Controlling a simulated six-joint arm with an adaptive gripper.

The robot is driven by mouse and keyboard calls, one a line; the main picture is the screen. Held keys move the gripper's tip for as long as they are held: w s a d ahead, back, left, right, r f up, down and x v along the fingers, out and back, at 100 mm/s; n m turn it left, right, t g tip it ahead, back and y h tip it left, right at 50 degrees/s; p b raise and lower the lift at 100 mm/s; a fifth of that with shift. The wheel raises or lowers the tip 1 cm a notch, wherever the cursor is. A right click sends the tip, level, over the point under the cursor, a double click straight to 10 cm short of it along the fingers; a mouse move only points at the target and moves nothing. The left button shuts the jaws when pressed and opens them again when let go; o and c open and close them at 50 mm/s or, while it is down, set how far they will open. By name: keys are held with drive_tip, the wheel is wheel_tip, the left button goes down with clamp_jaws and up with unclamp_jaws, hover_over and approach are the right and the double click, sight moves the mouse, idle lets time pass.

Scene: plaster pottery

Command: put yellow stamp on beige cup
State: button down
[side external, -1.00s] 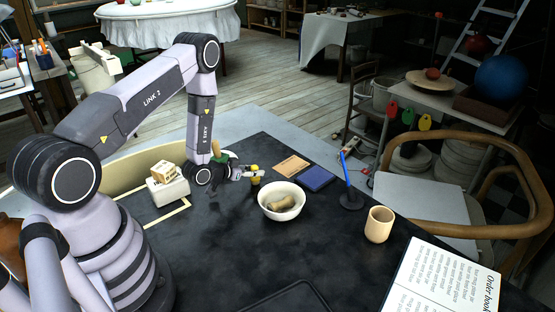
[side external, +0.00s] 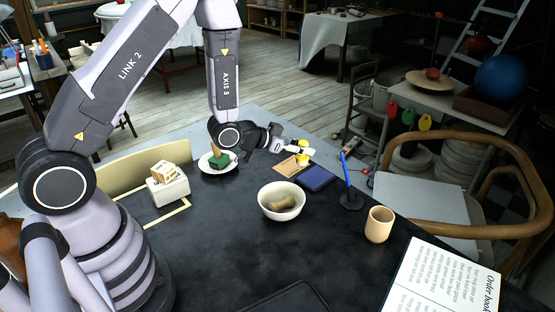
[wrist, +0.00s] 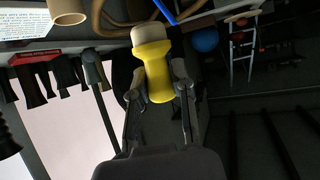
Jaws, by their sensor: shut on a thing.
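The yellow stamp (wrist: 153,72) has a pale end and a yellow body, and it sits between my gripper's fingers in the wrist view. My gripper (side external: 303,151) is shut on it and holds it up above the table, near the tan card and blue pad in the side view. The stamp (side external: 303,157) is small there and partly hidden by the fingers. The beige cup (side external: 379,226) stands upright and apart on the right part of the table. Its rim end also shows at the top left of the wrist view (wrist: 68,12).
A white bowl (side external: 282,207) with a brownish object in it stands between my arm and the cup. A blue pen in a dark holder (side external: 350,199) stands upright left of the cup. An order book (side external: 445,280) lies at the right front. A white plate (side external: 208,166) holds a green item.

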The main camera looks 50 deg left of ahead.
drive_tip(key=s+d+r+m+g+h, duration=0.1)
drive_tip(key=s+d+r, duration=0.1)
drive_tip(key=d, duration=0.5)
drive_tip(key=s+d+r+m+h, duration=0.2)
drive_tip(key=d+r, duration=0.1)
drive_tip(key=d, duration=0.3)
hover_over(382, 215)
drive_tip(key=f, duration=0.9)
drive_tip(key=shift+s+a+f, duration=0.1)
drive_tip(key=shift+s+a, duration=0.1)
drive_tip(key=shift+s, duration=0.1)
drive_tip(key=shift+w+d+f, duration=0.1)
drive_tip(key=shift+w+f, duration=0.1)
drive_tip(key=shift+f, duration=0.05)
drive_tip(key=shift+w+d+f, duration=0.1)
drive_tip(key=shift+w+f, duration=0.05)
drive_tip(key=shift+f, duration=1.6)
drive_tip(key=shift+f, duration=0.15)
drive_tip(key=c, duration=1)
unclamp_jaws()
drive_tip(key=shift+o, duration=0.2)
